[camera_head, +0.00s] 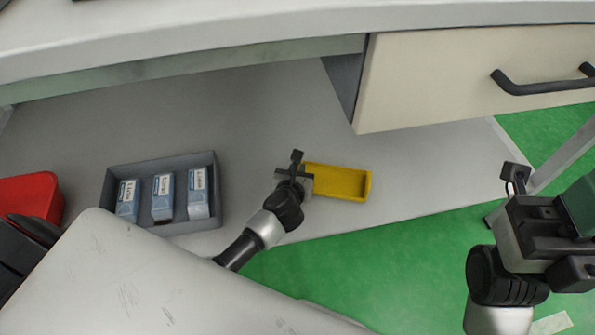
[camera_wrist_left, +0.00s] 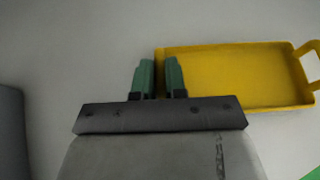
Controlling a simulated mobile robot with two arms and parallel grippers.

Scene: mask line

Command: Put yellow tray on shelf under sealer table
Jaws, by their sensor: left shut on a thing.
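The yellow tray (camera_head: 340,182) lies on the grey shelf (camera_head: 260,110) under the white table (camera_head: 250,28). My left gripper (camera_head: 298,165) is at the tray's left end. In the left wrist view, the tray (camera_wrist_left: 225,75) extends to the right, with a handle loop at its far right. The green fingers of my left gripper (camera_wrist_left: 159,78) are close together with the tray's left wall between them, shut on it. My right gripper (camera_head: 515,178) is at the right, away from the tray; its fingers do not show clearly.
A grey bin (camera_head: 160,163) holding several blue-and-white boxes stands on the shelf to the left. A red container (camera_head: 30,195) is at the far left. A drawer (camera_head: 460,75) with a dark handle hangs above the shelf at the right. Green floor (camera_head: 390,260) lies in front.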

